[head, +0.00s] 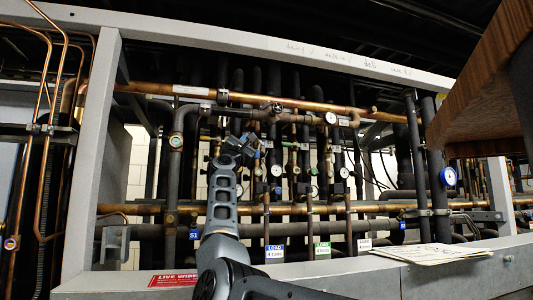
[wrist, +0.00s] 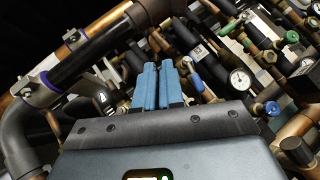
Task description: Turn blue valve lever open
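My gripper (head: 243,148) is raised in front of the pipe rack, near the upper middle of the head view. In the wrist view its two blue fingers (wrist: 158,86) lie side by side, with almost no gap and nothing visible between them. A small blue part (head: 257,155) shows just right of the gripper in the head view, too small to tell whether it is the valve lever. A blue-capped fitting (wrist: 272,108) sits right of the fingers in the wrist view, apart from them.
A copper pipe (head: 180,90) crosses above my gripper, and another copper pipe (head: 375,207) runs below. A thick dark pipe (wrist: 85,62) is close on the left. Paper (head: 430,253) lies on the front beam.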

